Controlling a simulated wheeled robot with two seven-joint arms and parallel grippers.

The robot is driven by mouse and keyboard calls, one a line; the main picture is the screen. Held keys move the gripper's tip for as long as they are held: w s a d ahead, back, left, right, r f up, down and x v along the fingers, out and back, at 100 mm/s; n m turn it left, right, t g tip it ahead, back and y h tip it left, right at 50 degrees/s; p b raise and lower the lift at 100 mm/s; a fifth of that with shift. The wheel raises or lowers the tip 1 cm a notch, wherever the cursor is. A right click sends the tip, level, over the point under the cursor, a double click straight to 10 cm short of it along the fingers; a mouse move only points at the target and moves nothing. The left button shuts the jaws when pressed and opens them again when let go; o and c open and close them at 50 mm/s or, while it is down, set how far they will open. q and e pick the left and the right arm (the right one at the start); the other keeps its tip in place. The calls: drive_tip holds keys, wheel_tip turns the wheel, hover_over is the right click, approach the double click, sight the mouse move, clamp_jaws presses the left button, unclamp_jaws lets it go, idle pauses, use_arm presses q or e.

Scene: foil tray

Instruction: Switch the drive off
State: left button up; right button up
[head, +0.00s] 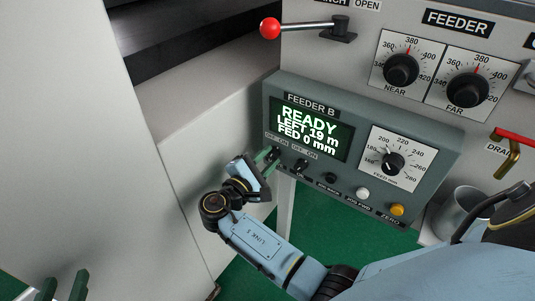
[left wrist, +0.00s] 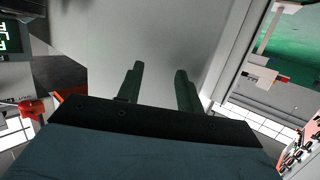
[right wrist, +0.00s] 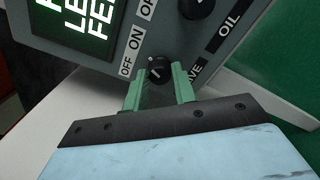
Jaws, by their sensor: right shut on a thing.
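The grey FEEDER B panel (head: 450,150) carries a lit screen (head: 310,128) reading READY, LEFT 19 m, FED 0 mm. At its lower left are two rotary switches marked OFF and ON. My right gripper (head: 270,158) is shut on the left one, a black knob (right wrist: 159,68); the label below it is partly hidden and ends in VE. A pale mark shows on the knob, but I cannot tell surely which setting it points to. The other switch (head: 301,165) is labelled OIL in the right wrist view. My left gripper (head: 63,288) is open and empty, far left of the panel.
A feed dial (head: 393,163), a white button (head: 362,193) and an orange button (head: 397,209) sit right of the switches. Above are NEAR and FAR dials (head: 402,70) and a red-knobbed lever (head: 270,28). A grey cup (head: 458,212) stands at right.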

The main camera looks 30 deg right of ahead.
drive_tip(key=shift+r+n+p, duration=0.1)
drive_tip(key=shift+n+p, duration=0.5)
drive_tip(key=shift+p, duration=0.2)
use_arm(q)
drive_tip(key=s+a+f+g+y+p, duration=0.3)
drive_tip(key=s+a+f+g, duration=0.3)
drive_tip(key=s+f+g, duration=0.55)
use_arm(e)
drive_tip(key=shift+n, duration=1)
drive_tip(key=n+p, duration=0.3)
drive_tip(key=p, duration=0.1)
drive_tip(key=shift+a, duration=0.1)
drive_tip(key=n+p, duration=0.2)
drive_tip(key=n, duration=0.1)
drive_tip(key=shift+n, duration=0.4)
use_arm(q)
drive_tip(key=s+a+f, duration=0.2)
drive_tip(key=a+f, duration=0.1)
drive_tip(key=f, duration=0.5)
drive_tip(key=s+a+f+y, duration=0.1)
drive_tip(key=a+f, duration=0.3)
drive_tip(key=f, duration=0.5)
drive_tip(key=shift+s+a+f+n+g+y+p, duration=0.2)
drive_tip(key=shift+s+a+n+g+y+p, duration=0.1)
drive_tip(key=shift+s+g+p, duration=0.15)
use_arm(e)
drive_tip(key=shift+n, duration=0.4)
drive_tip(key=o, duration=1)
